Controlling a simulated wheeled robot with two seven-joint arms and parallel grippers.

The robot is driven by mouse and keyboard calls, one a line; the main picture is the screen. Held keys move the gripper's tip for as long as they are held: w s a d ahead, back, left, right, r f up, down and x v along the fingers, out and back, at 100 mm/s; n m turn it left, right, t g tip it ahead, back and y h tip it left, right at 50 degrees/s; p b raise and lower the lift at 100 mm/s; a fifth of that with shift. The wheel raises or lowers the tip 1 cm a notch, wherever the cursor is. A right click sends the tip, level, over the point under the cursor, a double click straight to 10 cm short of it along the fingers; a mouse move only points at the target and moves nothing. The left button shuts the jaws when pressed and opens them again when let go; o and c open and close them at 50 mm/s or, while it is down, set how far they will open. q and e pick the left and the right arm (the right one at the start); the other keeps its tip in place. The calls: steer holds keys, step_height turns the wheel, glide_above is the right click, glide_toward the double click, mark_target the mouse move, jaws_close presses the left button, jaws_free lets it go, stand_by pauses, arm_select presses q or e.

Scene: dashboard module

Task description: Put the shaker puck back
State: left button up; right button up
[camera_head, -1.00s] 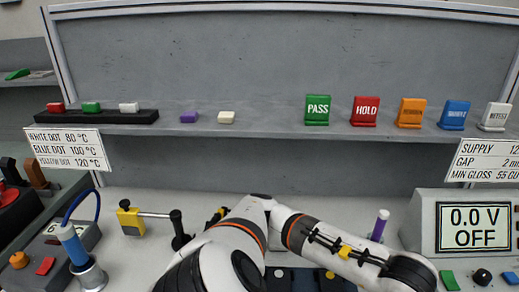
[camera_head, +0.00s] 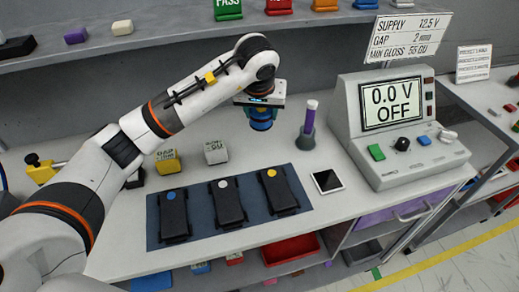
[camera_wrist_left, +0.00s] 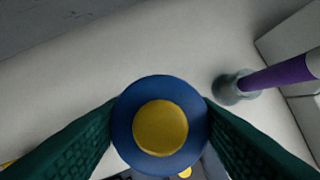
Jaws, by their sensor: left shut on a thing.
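My left gripper (camera_head: 262,109) is shut on a round blue puck (camera_head: 261,124), which I take to be the shaker puck. It is above the light bench top; whether it touches the surface I cannot tell. In the left wrist view the puck (camera_wrist_left: 160,141) shows as a blue disc with a yellow centre, between the two dark green fingers of the left gripper (camera_wrist_left: 160,125). A purple-handled tool (camera_head: 307,122) stands upright in a grey holder just right of the gripper. My right gripper is not in view.
A blue mat (camera_head: 205,228) holds three dark modules with blue, white and yellow dots. A yellow block (camera_head: 166,161) and a white block (camera_head: 215,152) stand behind it. A dark tile (camera_head: 327,181) lies right of the mat. A supply box (camera_head: 398,125) reads 0.0 V OFF.

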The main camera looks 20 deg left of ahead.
mark_target(261, 125)
arm_select(q)
step_height(261, 125, down, 5)
steer(key=shift+w+r+p, duration=0.1)
steer(key=shift+w+p, duration=0.05)
steer(key=shift+p, duration=0.35)
step_height(261, 125, down, 4)
steer(key=shift+f+p, duration=0.1)
steer(key=shift+p, duration=0.25)
steer(key=shift+f, duration=0.25)
steer(key=shift+f, duration=0.15)
steer(key=o, duration=1.3)
